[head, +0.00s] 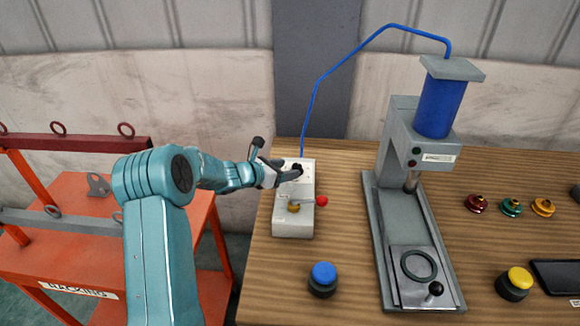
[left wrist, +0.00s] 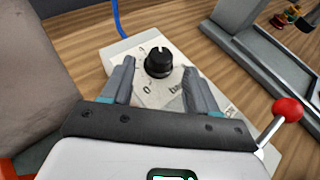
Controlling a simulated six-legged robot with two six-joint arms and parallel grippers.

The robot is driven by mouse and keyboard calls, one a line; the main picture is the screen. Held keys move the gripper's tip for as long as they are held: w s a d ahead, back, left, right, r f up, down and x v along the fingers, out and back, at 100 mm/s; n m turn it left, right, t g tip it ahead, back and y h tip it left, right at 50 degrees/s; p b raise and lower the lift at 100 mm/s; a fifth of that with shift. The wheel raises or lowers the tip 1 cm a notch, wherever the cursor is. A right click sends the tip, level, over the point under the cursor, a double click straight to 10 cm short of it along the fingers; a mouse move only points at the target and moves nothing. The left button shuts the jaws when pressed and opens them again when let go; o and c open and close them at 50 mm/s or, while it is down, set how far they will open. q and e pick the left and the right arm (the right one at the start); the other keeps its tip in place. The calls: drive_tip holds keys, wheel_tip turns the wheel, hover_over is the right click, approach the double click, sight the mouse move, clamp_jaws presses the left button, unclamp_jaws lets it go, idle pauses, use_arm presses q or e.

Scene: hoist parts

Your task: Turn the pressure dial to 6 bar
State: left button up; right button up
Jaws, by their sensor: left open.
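The pressure dial is a black knob (left wrist: 158,62) on the sloped top of a pale grey control box (head: 293,225). In the left wrist view a white pointer mark shows on the knob, and a "0" and part of the word "bar" are printed on the face; the other marks are too small to read. My left gripper (left wrist: 155,82) is open, with one finger on each side of the knob and a gap to it on both sides. In the head view my left gripper (head: 280,160) hides most of the dial. My right gripper is not in view.
A red-knobbed lever (head: 322,201) and a brass fitting (head: 294,207) are on the box. A blue hose (head: 318,85) runs to the grey press (head: 395,150). Blue (head: 323,280) and yellow (head: 515,284) buttons stand on the wooden table (head: 345,230). An orange rack (head: 75,250) is left.

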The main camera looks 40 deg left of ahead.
use_arm(q)
drive_tip(key=shift+x, duration=1.25)
